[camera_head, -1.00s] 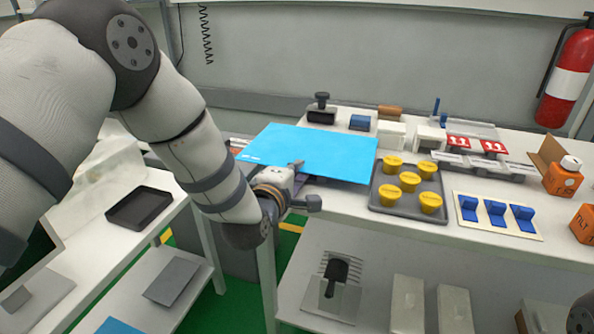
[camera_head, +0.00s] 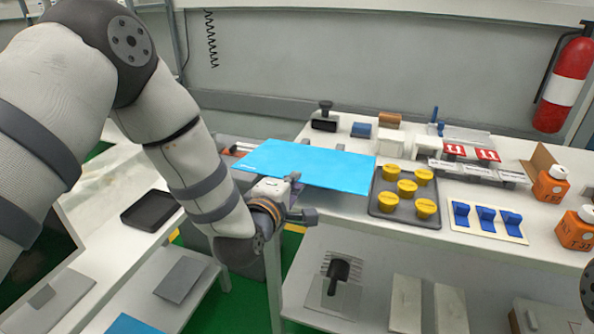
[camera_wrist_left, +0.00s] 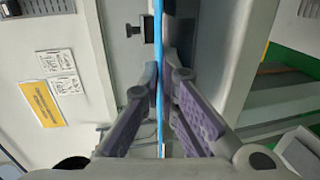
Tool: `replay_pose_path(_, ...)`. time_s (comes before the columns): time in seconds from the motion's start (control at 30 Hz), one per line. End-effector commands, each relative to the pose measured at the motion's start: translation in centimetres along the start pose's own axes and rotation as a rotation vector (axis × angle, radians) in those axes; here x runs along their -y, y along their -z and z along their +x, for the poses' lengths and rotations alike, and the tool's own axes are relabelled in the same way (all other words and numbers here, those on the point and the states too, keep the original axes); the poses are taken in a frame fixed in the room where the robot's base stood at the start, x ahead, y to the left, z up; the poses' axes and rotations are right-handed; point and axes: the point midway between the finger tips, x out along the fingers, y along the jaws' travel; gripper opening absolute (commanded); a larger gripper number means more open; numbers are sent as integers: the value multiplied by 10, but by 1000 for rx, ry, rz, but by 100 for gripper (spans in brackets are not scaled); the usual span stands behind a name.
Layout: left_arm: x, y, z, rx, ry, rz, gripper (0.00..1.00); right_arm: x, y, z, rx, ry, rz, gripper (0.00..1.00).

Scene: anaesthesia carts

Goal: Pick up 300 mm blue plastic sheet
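The blue plastic sheet (camera_head: 310,164) is a thin, flat, bright blue panel over the left end of the white worktop. My left gripper (camera_head: 301,196) is at its near edge. In the left wrist view the sheet (camera_wrist_left: 160,45) shows edge-on as a thin blue strip. It runs between the two purple-padded fingers of the left gripper (camera_wrist_left: 162,70), whose tips close in on both its faces. The exact contact is hard to see. My right gripper is not in view.
A grey tray with yellow-topped items (camera_head: 400,213) stands right of the sheet. Behind it are a black block with a knob (camera_head: 325,119) and a blue block (camera_head: 361,130). Blue clips on a board (camera_head: 487,220) and orange bottles (camera_head: 551,184) are farther right. A black tray (camera_head: 148,209) lies left.

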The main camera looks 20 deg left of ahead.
Motion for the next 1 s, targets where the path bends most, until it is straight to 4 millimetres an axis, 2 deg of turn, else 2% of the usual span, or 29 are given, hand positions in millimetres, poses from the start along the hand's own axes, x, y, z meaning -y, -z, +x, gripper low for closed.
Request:
replay_pose_path(0.03, -8, 0, -10, 0, -7, -1, 0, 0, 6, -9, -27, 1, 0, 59)
replay_pose_path(0.33, -8, 0, -57, 0, -12, 0, 0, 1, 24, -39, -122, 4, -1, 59)
replay_pose_path(0.6, 2, 0, -96, 1, 1, -1, 0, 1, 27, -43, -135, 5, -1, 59)
replay_pose_path(0.73, 2, 0, -107, 1, 1, -1, 0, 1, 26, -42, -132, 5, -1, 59)
replay_pose_path(1.0, 2, 0, -108, 0, -1, 0, 0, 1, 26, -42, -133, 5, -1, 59)
